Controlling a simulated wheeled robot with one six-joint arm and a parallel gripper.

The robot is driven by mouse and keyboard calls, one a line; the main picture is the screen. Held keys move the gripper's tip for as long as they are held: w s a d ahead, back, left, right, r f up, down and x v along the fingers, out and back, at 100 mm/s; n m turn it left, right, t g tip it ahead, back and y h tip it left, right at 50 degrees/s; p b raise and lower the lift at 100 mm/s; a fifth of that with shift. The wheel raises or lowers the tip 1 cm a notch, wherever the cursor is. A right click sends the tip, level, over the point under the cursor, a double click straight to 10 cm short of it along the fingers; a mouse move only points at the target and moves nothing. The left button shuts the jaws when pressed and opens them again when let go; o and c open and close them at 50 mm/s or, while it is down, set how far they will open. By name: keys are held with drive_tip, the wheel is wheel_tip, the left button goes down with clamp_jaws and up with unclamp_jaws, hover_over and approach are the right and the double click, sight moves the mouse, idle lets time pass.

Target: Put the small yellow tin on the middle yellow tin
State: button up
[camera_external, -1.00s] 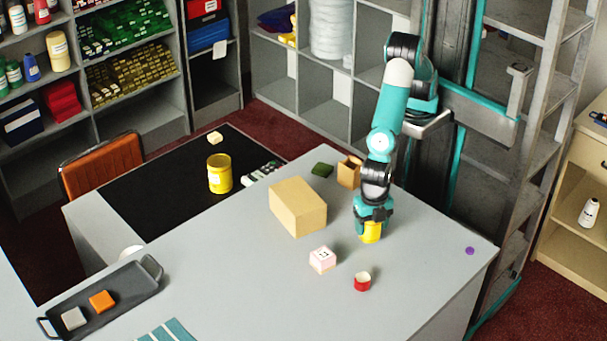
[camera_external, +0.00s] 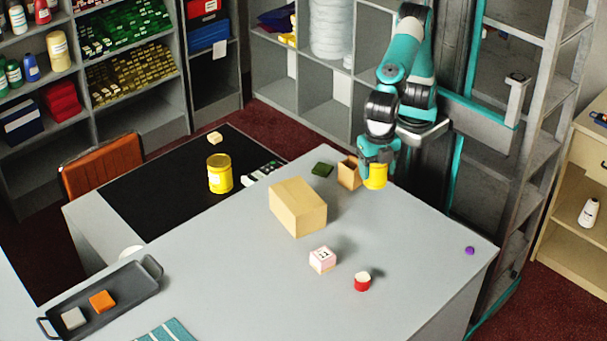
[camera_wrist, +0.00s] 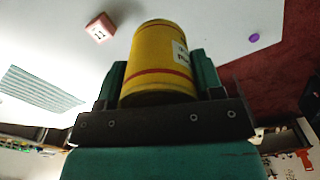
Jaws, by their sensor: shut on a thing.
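My gripper (camera_external: 374,168) is shut on a yellow tin (camera_external: 376,179) and holds it above the grey counter, near its back right edge. In the wrist view this tin (camera_wrist: 158,60) has a red band and a white label and sits between both fingers. A larger yellow tin (camera_external: 220,175) stands upright on the black mat, well to the left of my gripper. No third yellow tin can be made out, so I cannot tell by size which of these is the middle one.
A cardboard box (camera_external: 298,207) stands on the counter between my gripper and the front. An open brown box (camera_external: 349,173) is just left of my gripper. The right counter is mostly clear.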

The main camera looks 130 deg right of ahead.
drive_tip(key=w+d+f+m+b, duration=0.1)
drive_tip(key=w+d+m, duration=0.4)
drive_tip(key=d, duration=0.9)
drive_tip(key=w+d+f+m+b, duration=0.1)
drive_tip(key=w+d+m, duration=0.1)
drive_tip(key=w+d, duration=0.9)
drive_tip(key=m+b, duration=0.2)
drive_tip(key=m, duration=0.6)
hover_over(225, 157)
wheel_tip(225, 157, down, 19)
drive_tip(key=shift+w+r, duration=0.1)
drive_tip(key=shift+f+p, duration=0.6)
drive_tip(key=shift+f, duration=1.8)
